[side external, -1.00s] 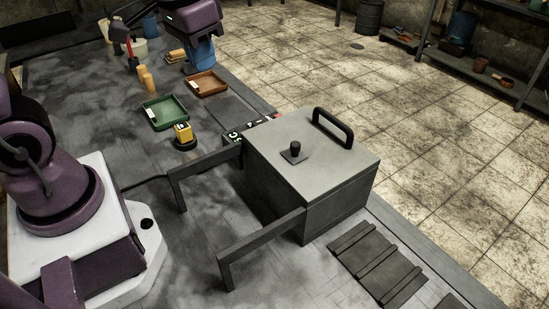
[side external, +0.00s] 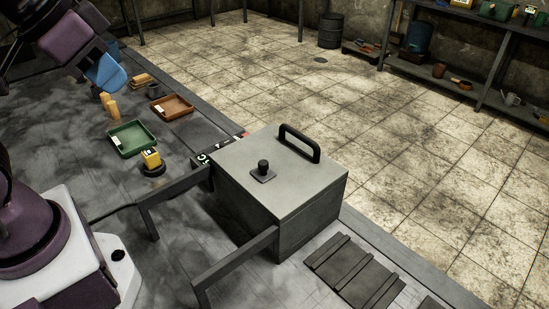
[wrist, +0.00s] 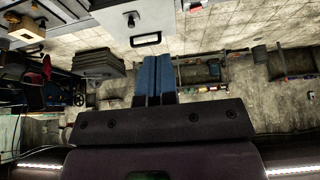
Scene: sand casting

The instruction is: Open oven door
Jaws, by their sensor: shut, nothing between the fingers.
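The oven is a grey box (side external: 258,207) at the table edge in the side external view. Its flat top lid (side external: 245,165) lies closed, with a black arched handle (side external: 301,142) near the far edge and a black knob (side external: 263,167). Grey bracket arms reach out from its near side. My gripper (side external: 108,82) is at the upper left, up and well away from the handle, apparently empty. In the wrist view its blue fingers (wrist: 152,80) are pressed together, and the handle (wrist: 145,40) shows beyond their tips.
A green tray (side external: 133,139), a brown tray (side external: 171,108) and a yellow block (side external: 151,158) on a dark round base lie left of the oven. Orange pieces (side external: 111,107) stand behind. Dark slats (side external: 352,270) lie at the front right. Tiled floor is beyond the table.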

